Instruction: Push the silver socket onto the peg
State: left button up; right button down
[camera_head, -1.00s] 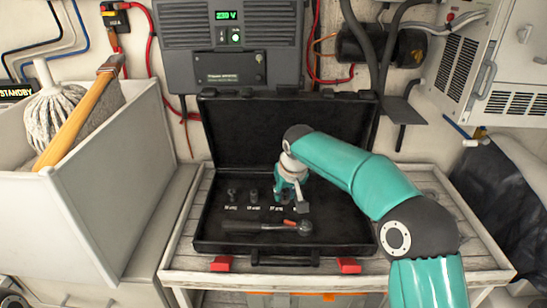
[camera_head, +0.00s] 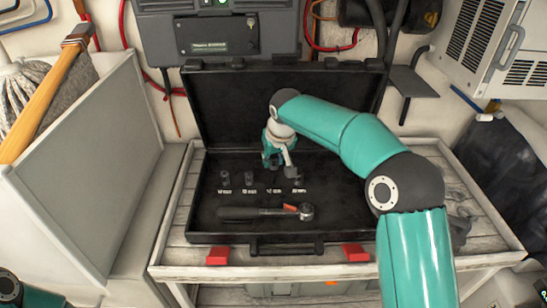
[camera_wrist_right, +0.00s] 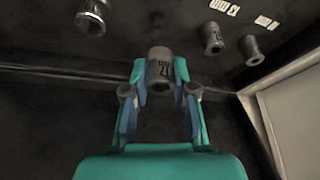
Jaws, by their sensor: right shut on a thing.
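My right gripper (camera_head: 276,163) is over the back part of the open black case (camera_head: 262,226), near the right end of the socket row. In the right wrist view its fingers (camera_wrist_right: 160,88) are shut on a silver socket (camera_wrist_right: 160,70) with a dark number on its side. In the head view the gripper hides this socket, and I cannot make out the peg or whether the socket touches it. My left gripper is not in view.
Small sockets (camera_head: 225,178) (camera_head: 249,179) stand left of the gripper, and a larger one (camera_head: 291,172) beside it on the right. A ratchet (camera_head: 262,213) lies in front. The raised lid (camera_head: 225,110) stands behind.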

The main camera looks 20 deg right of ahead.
aim_at(274, 179)
jog(key=shift+s+f+b, duration=0.1)
jog(key=shift+f+b, duration=2)
jog(key=shift+f, duration=0.65)
jog(key=c, duration=0.9)
grip_release()
jog(key=shift+o, duration=0.2)
jog(key=v, duration=1.1)
jog(key=shift+s+r, duration=0.2)
jog(key=shift+r, duration=0.15)
